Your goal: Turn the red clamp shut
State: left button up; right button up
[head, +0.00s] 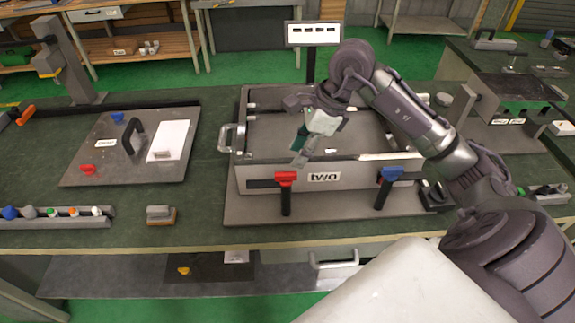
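The red clamp (286,179) is on the front wall of the grey box (345,176) labelled "two". Its dark handle points straight down. A blue clamp (390,174) is on the same wall to the right, with its dark handle slanting down to the left. My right gripper (299,159) reaches in from the right over the box, with its fingertips just above and slightly right of the red clamp, seemingly not touching it. Its fingers are small and overlap, so I cannot tell how far apart they are. My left gripper is out of view.
A flat panel (90,168) with a black handle and small red and blue parts lies left of the box. A small block (160,215) and a rack (60,217) of coloured knobs sit near the front edge. A sign (312,34) stands behind the box.

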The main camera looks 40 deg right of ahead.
aim_at(286, 173)
jog(key=p+x, duration=0.1)
jog(key=x, duration=0.5)
jog(key=shift+a+f, duration=0.15)
jog(key=shift+f, duration=0.15)
grip_shut()
